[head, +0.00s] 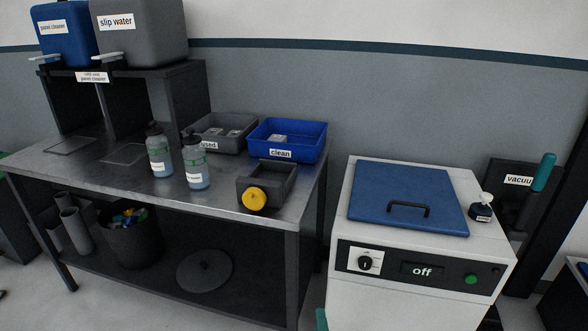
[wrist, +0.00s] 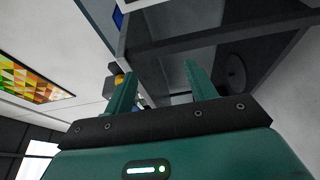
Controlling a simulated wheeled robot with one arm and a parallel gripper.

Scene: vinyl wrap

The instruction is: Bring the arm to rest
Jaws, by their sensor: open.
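My gripper (wrist: 158,88) shows in the wrist view, with two green fingers spread apart and nothing between them. It is open and empty. The wrist view is turned on its side, and dark shelving lies beyond the fingers. In the head view my gripper does not clearly show; only a small green piece (head: 321,319) appears at the bottom edge, and I cannot tell which part it is.
A steel bench (head: 100,185) holds two bottles (head: 160,155) (head: 196,166), a grey "used" tray (head: 225,130), a blue "clean" tray (head: 290,140) and a box with a yellow knob (head: 254,198). Right stands a white machine with its blue lid (head: 408,197) closed, reading "off".

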